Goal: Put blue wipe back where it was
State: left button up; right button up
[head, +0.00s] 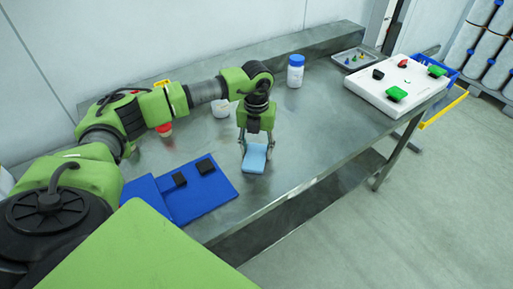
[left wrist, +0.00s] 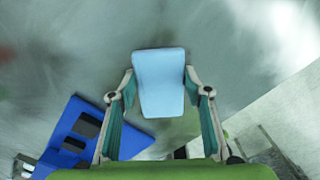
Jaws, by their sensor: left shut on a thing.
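The light blue wipe (head: 255,158) is a small block-like folded pad near the front edge of the steel table. My left gripper (head: 255,148) points down and is shut on it. In the left wrist view the wipe (left wrist: 161,82) sits between the two fingers of the gripper (left wrist: 161,100). I cannot tell whether the wipe touches the table or hangs just above it. My right gripper is not in view.
A blue mat (head: 217,201) with black pads lies left of the wipe. A white bottle with a blue lid (head: 295,72) stands behind. A white board (head: 395,107) with green and black pieces is at the right. The table (head: 310,135) is clear between.

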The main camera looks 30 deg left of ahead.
aim_at(257, 151)
pick_arm(q)
jog(key=o, duration=0.6)
jog(key=shift+f, duration=0.2)
jog(key=o, duration=0.5)
jog(key=shift+c, duration=0.2)
jog(key=shift+r, duration=0.1)
jog(key=shift+r, duration=0.3)
notch_tip(257, 151, up, 12)
jog(key=b, duration=0.2)
jog(key=shift+f+b, duration=0.15)
jog(key=shift+b, duration=0.15)
